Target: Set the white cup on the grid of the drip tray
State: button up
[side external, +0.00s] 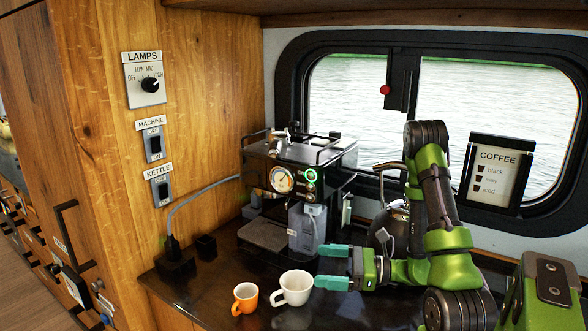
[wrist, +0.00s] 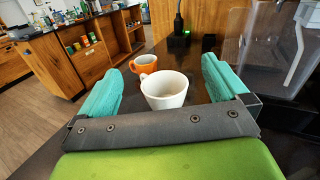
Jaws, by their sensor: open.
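The white cup (side external: 294,287) stands upright on the dark counter, its handle to the left in the side view. It also shows in the wrist view (wrist: 165,92), between and just beyond the fingers. My gripper (side external: 333,266) is open, with its teal fingers pointing left at the cup from its right side. In the wrist view the open fingers (wrist: 163,85) lie on either side of the cup, with space between. The coffee machine's drip tray (side external: 264,235) is behind and left of the cup, under the machine's front. Nothing stands on its grid.
An orange cup (side external: 245,298) stands close left of the white cup. The coffee machine (side external: 299,180) has a clear container (side external: 306,228) at the right of its tray. A kettle (side external: 388,226) stands behind my arm.

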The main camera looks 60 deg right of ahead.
jog(key=r, duration=0.1)
jog(key=m, duration=0.1)
send_near(295, 285)
jog(key=shift+h, duration=0.3)
jog(key=a, duration=0.1)
jog(key=a+r, duration=0.2)
jog(key=shift+w+a, duration=0.25)
jog(key=shift+w, duration=0.15)
jog(key=shift+w+a+r, duration=0.1)
jog(key=shift+w+a, duration=0.2)
jog(key=shift+w, duration=0.35)
jog(key=shift+x, duration=3.05)
jog(key=shift+d+r, duration=0.1)
jog(key=shift+c, duration=0.2)
jog(key=c, duration=1)
